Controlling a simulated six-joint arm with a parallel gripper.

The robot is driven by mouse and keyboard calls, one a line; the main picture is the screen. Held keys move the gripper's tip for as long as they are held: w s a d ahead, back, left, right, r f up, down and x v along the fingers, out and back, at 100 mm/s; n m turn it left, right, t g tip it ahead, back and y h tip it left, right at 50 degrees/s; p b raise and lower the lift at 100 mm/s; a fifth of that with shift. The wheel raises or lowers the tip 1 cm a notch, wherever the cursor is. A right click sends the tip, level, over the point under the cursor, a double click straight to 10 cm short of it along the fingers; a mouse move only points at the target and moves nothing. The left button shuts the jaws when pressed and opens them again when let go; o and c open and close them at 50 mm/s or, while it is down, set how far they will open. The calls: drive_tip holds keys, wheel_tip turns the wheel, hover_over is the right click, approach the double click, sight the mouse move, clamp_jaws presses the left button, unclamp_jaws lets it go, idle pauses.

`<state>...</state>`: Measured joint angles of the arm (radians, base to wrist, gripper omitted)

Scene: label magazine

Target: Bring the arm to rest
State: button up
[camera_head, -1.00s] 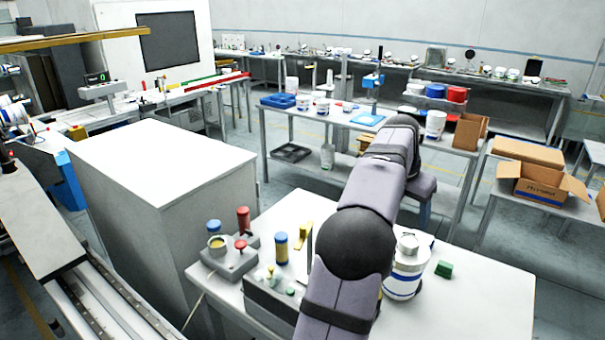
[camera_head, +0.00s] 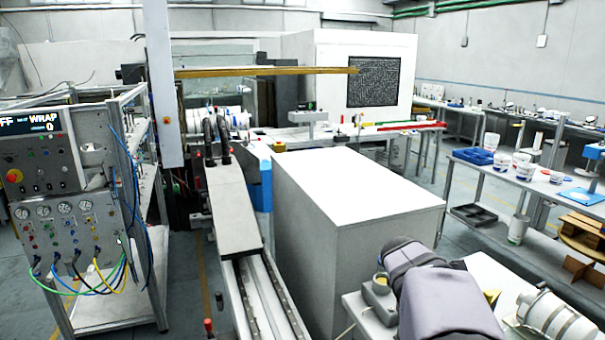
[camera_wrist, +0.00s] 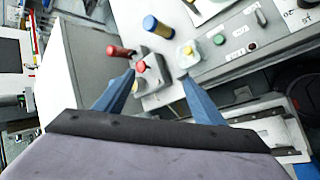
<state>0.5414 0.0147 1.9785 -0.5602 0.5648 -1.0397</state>
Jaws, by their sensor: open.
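My gripper (camera_wrist: 158,76) is open in the wrist view, its two blue-grey fingers apart with nothing between their tips. Beyond the tips are a grey block with a red knob (camera_wrist: 142,67) and a red-handled piece (camera_wrist: 119,51). A blue cylinder with a yellow base (camera_wrist: 157,26) stands farther off. In the head view my arm reaches over the small white table (camera_head: 483,268) at the lower right, and my gripper is hidden there. I cannot tell how high it is above the table.
A control panel with a green button (camera_wrist: 219,40) lies right of the fingers. In the head view, a tall white cabinet (camera_head: 355,225) stands beside the small table. A white and grey container (camera_head: 555,318) lies at lower right. A control rack (camera_head: 45,200) stands at left.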

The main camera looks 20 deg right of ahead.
drive_tip(key=s+a+f+m+g+y+p, duration=0.1)
drive_tip(key=s+a+f+m+y, duration=0.15)
drive_tip(key=a, duration=0.55)
drive_tip(key=s+a+f+m+y+p, duration=0.15)
drive_tip(key=a+f, duration=0.25)
drive_tip(key=a, duration=0.5)
drive_tip(key=s+a+f+m+g+y+p, duration=0.1)
drive_tip(key=s+a+f+m, duration=0.1)
drive_tip(key=s+a, duration=0.3)
drive_tip(key=s+a+f+m+g+y+p, duration=0.1)
drive_tip(key=s+a+f+m+g, duration=0.1)
drive_tip(key=s+a, duration=0.4)
drive_tip(key=a+f+m, duration=0.1)
drive_tip(key=a+m, duration=0.1)
drive_tip(key=shift+s+a+y, duration=0.15)
drive_tip(key=shift+a+y, duration=0.2)
drive_tip(key=shift+y, duration=0.05)
